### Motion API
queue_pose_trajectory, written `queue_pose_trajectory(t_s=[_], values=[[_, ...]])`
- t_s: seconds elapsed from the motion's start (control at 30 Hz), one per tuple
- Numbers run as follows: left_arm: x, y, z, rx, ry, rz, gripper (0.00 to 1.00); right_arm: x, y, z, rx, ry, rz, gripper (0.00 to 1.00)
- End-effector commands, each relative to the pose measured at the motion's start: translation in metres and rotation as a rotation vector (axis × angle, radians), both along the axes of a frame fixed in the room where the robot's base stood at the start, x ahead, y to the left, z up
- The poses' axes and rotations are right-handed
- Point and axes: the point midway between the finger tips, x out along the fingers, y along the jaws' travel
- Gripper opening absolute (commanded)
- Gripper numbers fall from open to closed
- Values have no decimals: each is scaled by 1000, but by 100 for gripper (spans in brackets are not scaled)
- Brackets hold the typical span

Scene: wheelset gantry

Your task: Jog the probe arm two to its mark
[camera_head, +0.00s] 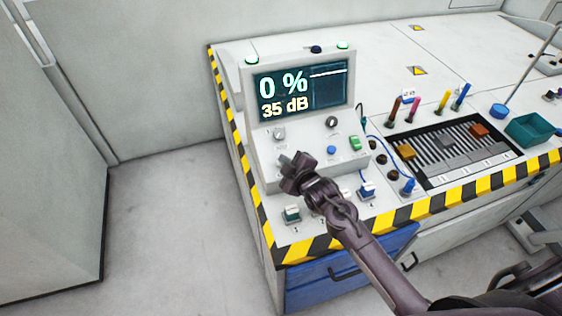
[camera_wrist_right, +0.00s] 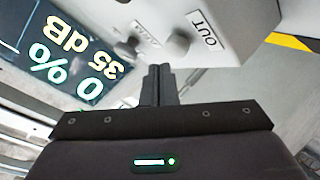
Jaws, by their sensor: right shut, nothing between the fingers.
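The console (camera_head: 262,170) has a screen (camera_head: 302,88) reading 0 % and 35 dB. A row of small switches stands along its front ledge. I cannot tell which one belongs to probe arm two. My right gripper (camera_head: 288,163) is shut and empty, above the console's lower panel.
Two knobs, a blue button (camera_head: 331,150) and a green switch (camera_head: 355,143) sit below the screen. To the right are a slatted tray (camera_head: 436,180) with blocks, upright coloured probes and a teal bin (camera_head: 530,131). Striped edging borders the bench. Floor at left is clear.

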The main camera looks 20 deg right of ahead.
Motion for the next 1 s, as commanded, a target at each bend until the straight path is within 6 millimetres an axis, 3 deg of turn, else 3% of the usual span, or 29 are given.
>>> queue_pose_trajectory(t_s=[1.0], values=[[0, 0, -8, 0, 0, 0, 36, 5, 0, -11, 0, 0, 0, 0]])
